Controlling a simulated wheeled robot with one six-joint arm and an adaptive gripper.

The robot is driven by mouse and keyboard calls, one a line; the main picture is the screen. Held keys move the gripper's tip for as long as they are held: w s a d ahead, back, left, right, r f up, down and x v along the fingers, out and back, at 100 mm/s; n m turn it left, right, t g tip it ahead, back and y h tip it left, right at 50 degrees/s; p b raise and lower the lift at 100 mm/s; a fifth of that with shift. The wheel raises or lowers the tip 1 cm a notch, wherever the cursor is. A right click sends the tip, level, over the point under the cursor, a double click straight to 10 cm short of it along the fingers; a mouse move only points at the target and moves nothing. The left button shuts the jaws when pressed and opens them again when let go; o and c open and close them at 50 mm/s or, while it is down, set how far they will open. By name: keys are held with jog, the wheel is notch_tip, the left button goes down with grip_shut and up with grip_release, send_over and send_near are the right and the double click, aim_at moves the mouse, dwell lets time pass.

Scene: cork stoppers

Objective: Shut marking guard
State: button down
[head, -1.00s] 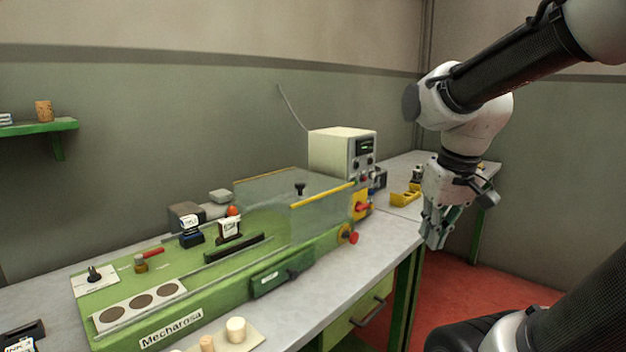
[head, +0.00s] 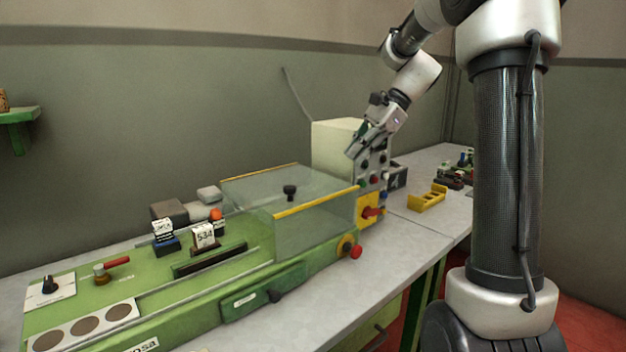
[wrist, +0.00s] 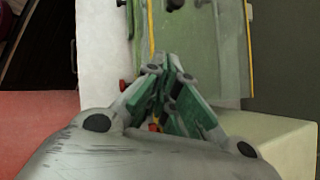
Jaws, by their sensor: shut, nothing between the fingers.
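The marking guard (head: 318,212) is a clear, box-like cover with yellow edge strips and a black knob (head: 290,191) on top. It sits over the right part of the green marking machine (head: 130,300); the machine's left part lies uncovered. In the wrist view the guard (wrist: 200,50) lies beyond my fingertips, its knob at the top edge. My gripper (head: 354,152) is shut and empty, tilted down-left in front of the cream control box, above and right of the guard. It also shows in the wrist view (wrist: 166,72). I see no clear contact with the guard.
The cream control box (head: 335,146) stands behind my gripper. A yellow panel with a red switch (head: 370,212) and a red knob (head: 355,251) stick out at the machine's right end. A yellow holder (head: 427,197) lies on the bench farther right. Space above the guard is clear.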

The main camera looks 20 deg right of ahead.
aim_at(327, 197)
jog(key=a+f, duration=0.2)
jog(key=a+f+m, duration=0.1)
jog(key=a+f, duration=0.1)
jog(key=a, duration=0.1)
jog(key=a+f+m, duration=0.1)
jog(key=a+f, duration=0.1)
jog(key=shift+a+f+y, duration=0.2)
jog(key=shift+a+y, duration=0.1)
jog(key=shift+a, duration=0.05)
jog(key=a, duration=0.2)
jog(key=shift+a+f, duration=0.2)
jog(key=shift+a, duration=0.1)
jog(key=shift+w+a+f, duration=0.1)
jog(key=shift+w+a, duration=0.05)
jog(key=shift+a, duration=0.55)
jog(key=s+a, duration=0.5)
jog(key=a, duration=0.7)
jog(key=s+a, duration=0.5)
jog(key=a, duration=0.7)
jog(key=shift+a, duration=0.1)
